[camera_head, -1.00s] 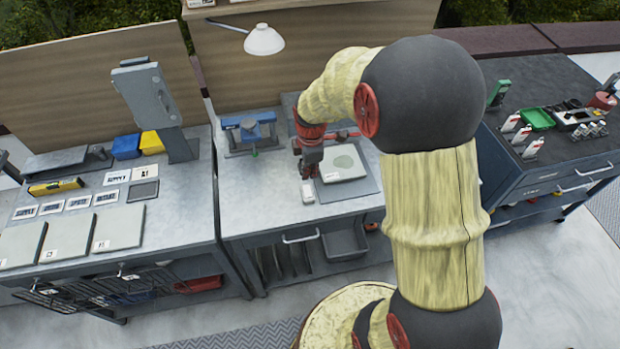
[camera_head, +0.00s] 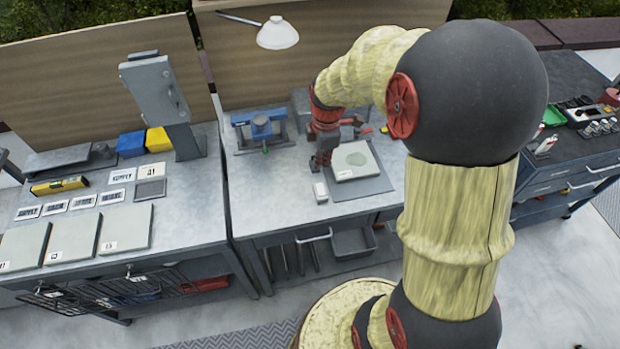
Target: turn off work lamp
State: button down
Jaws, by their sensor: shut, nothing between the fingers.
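The work lamp (camera_head: 278,34) has a white shade on a thin arm and hangs above the back of the middle bench. Its shade looks white; I cannot tell whether it is lit. A small white box (camera_head: 320,192), perhaps a switch, lies on the middle bench. My gripper (camera_head: 318,168) points down just behind this box, close to its far end; I cannot tell if they touch. The gripper is shut, and its fingertips are small and partly unclear. The lamp is well above and to the left of my gripper.
A square plate with a round disc (camera_head: 343,174) lies on a grey mat right of my gripper. A blue vise-like tool (camera_head: 262,128) stands behind left. The left bench holds blue (camera_head: 131,144) and yellow bins (camera_head: 158,141) and grey panels (camera_head: 75,236). The right bench holds a green tray (camera_head: 553,117).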

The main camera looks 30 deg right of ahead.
jog(key=b, duration=0.3)
send_near(321, 191)
jog(key=f, duration=0.1)
jog(key=w+f, duration=0.1)
jog(key=f, duration=0.1)
jog(key=w+f, duration=0.1)
jog(key=f, duration=0.1)
jog(key=shift+d+f, duration=0.15)
jog(key=shift+d, duration=0.05)
jog(key=shift+w+f, duration=0.15)
jog(key=shift+f, duration=0.55)
jog(key=shift+w+d+f, duration=0.1)
jog(key=shift+w+f, duration=0.05)
jog(key=shift+f, duration=0.2)
jog(key=shift+s+a, duration=0.25)
jog(key=shift+s, duration=0.6)
jog(key=shift+w+r, duration=0.1)
jog(key=shift+r, duration=0.05)
